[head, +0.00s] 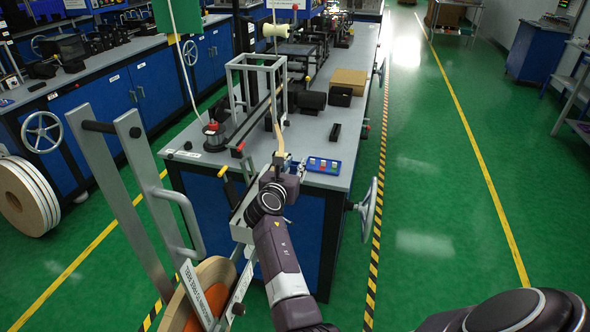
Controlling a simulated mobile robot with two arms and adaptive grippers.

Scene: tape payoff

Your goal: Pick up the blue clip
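A small blue tray (324,165) lies near the front right corner of the grey workbench top (215,161). Small colored pieces, red, green and pale, sit in it. I cannot make out a separate blue clip against the blue tray. My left gripper is not in view.
A metal frame (233,64) stands on the bench behind the gripper. A black block (335,132) and a cardboard box (349,80) lie farther back. A handwheel (368,204) sticks out at the bench's right side. A large reel stand (150,184) fills the left front. Green floor is clear at right.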

